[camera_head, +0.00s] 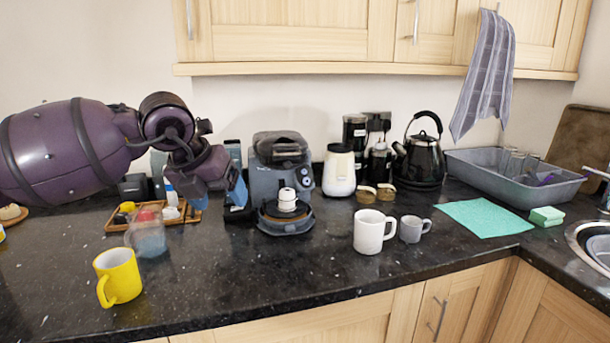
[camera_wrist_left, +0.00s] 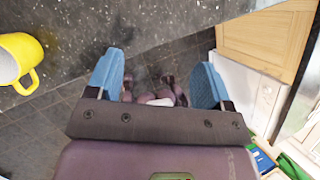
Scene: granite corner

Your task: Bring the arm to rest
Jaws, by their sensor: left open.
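My left arm comes in from the left in the head view, purple with dark joints, raised over the back left of the counter. Its gripper (camera_head: 220,196) points down, with blue fingers, in front of the dark appliance's left side. In the left wrist view the gripper (camera_wrist_left: 160,78) has its two blue fingers wide apart. Nothing is held between them. The floor and purple parts show far beyond the gap. My right gripper is not in view.
A yellow mug (camera_head: 118,277) and a clear jar (camera_head: 147,236) stand front left. A wooden tray (camera_head: 117,227) with small items and a dark coffee machine (camera_head: 277,170) are near the gripper. A white mug (camera_head: 372,231) stands right of centre. The front middle of the black counter (camera_head: 240,290) is clear.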

